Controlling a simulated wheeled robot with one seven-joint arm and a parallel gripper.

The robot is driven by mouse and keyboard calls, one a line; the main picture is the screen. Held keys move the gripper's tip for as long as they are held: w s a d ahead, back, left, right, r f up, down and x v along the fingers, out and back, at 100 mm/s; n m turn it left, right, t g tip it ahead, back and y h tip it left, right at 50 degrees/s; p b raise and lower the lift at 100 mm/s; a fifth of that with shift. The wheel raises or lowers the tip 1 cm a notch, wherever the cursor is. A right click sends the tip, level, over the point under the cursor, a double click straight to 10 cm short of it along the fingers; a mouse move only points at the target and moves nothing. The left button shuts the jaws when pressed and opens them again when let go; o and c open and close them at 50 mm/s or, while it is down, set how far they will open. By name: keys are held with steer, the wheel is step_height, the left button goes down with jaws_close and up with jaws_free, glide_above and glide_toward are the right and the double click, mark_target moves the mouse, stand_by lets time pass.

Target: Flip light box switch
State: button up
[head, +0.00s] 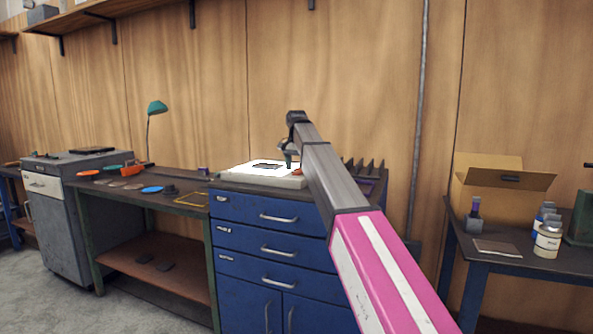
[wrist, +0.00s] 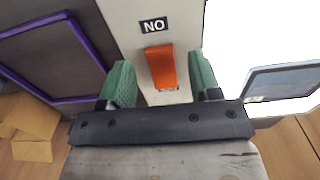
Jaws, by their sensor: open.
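The light box (head: 238,176) is a pale, flat box on top of the blue cabinet in the head view, and its top panel glows white. In the wrist view its pale casing (wrist: 186,22) carries an orange rocker switch (wrist: 162,66) below a label reading "NO". My gripper (wrist: 160,84) has two green fingertips, spread apart on either side of the orange switch, with nothing held between them. I cannot tell whether the fingers touch the casing. In the head view my gripper (head: 288,160) is above the right end of the box, partly hidden by my arm.
A dark, framed item (wrist: 315,80) lies on the glowing panel. A purple-edged dark tray (wrist: 50,60) is beside the box. The blue cabinet (head: 240,238) stands between a workbench (head: 180,205) with discs and tools and a table with an open cardboard box (head: 490,170) and bottles.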

steer(key=shift+f, duration=0.8)
steer(key=c, duration=0.9)
steer(key=shift+w+r+g, duration=0.1)
steer(key=shift+w+g, duration=0.05)
steer(key=shift+g, duration=0.45)
steer(key=o, duration=0.9)
